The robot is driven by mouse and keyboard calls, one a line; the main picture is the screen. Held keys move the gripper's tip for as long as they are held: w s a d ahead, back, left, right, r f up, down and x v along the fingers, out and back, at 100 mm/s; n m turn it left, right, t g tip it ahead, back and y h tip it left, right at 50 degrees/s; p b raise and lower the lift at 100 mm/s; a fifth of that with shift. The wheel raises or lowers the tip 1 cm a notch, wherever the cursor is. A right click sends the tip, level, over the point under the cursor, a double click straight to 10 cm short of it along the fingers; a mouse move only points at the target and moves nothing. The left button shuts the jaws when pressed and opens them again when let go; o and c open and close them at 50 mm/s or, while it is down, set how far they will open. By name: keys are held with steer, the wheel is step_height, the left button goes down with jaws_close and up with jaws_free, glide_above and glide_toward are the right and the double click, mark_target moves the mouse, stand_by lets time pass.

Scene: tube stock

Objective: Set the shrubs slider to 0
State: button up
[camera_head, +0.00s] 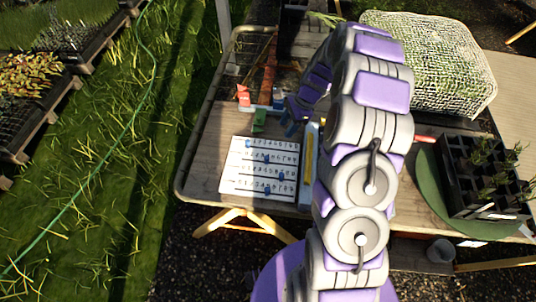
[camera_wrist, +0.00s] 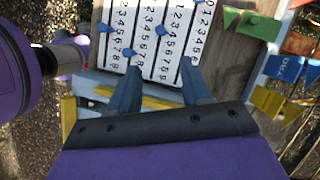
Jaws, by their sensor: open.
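A white slider board (camera_head: 262,168) lies on the wooden table, with several numbered rows and blue knobs. One knob (camera_head: 248,144) is at the left end of the top row; another (camera_head: 281,176) is far along a lower row. The board also shows in the wrist view (camera_wrist: 148,42), with knobs (camera_wrist: 160,30) at differing numbers. I cannot read which row is shrubs. My gripper (camera_wrist: 159,67) is open and empty, its two blue fingers apart over the high-number edge of the board.
Green (camera_wrist: 250,25), blue (camera_wrist: 285,68) and yellow (camera_wrist: 268,100) tags stand beside the board. A yellow strip (camera_head: 309,152) lies right of it. Grass lies left of the table.

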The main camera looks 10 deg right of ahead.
mark_target(267, 157)
steer(key=b+x, duration=0.3)
steer(key=x, duration=1.4)
steer(key=shift+f+b, duration=0.35)
steer(key=shift+f, duration=0.05)
jaws_close()
steer(key=shift+r, duration=0.1)
